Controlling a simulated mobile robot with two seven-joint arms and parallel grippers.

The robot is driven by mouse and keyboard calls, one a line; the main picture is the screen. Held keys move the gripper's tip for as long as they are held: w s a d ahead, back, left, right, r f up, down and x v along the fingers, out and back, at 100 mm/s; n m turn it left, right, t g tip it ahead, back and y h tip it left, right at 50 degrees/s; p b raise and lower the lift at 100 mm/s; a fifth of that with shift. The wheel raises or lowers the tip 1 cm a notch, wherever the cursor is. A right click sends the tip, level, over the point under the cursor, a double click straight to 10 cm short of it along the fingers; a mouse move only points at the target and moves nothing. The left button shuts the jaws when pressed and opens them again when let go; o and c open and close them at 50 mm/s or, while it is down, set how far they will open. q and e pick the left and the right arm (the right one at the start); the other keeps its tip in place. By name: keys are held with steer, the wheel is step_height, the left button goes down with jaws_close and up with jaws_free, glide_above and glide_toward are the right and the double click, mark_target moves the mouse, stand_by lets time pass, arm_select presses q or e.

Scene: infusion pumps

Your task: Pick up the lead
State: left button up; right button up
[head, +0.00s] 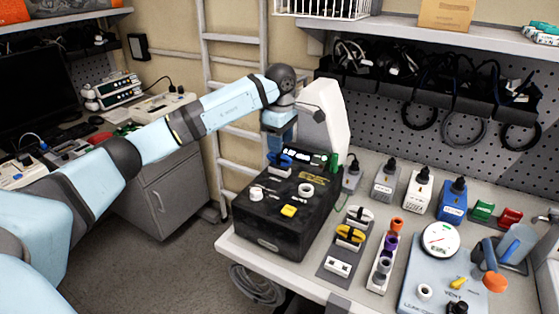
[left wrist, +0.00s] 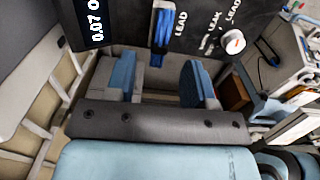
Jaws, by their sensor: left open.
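The black tester box (head: 262,225) stands at the left end of the bench, its top carrying a small lit display, sockets and a yellow knob. A blue piece (head: 280,160), which I take for the lead, sits at the back of its top. My right gripper is not in view.
A white upright panel (head: 328,115) rises behind the box, close to my left arm. Several plugs and adapters stand to the right, near a grey-blue gauge unit (head: 425,275). A pegboard with black cables is behind. A grey cabinet (head: 165,195) stands left, beyond open floor.

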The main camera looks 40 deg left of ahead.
mark_target(280, 156)
arm_select(q)
step_height(280, 156, down, 5)
steer(key=shift+a+f+p, duration=0.15)
steer(key=shift+p, duration=0.25)
jaws_close()
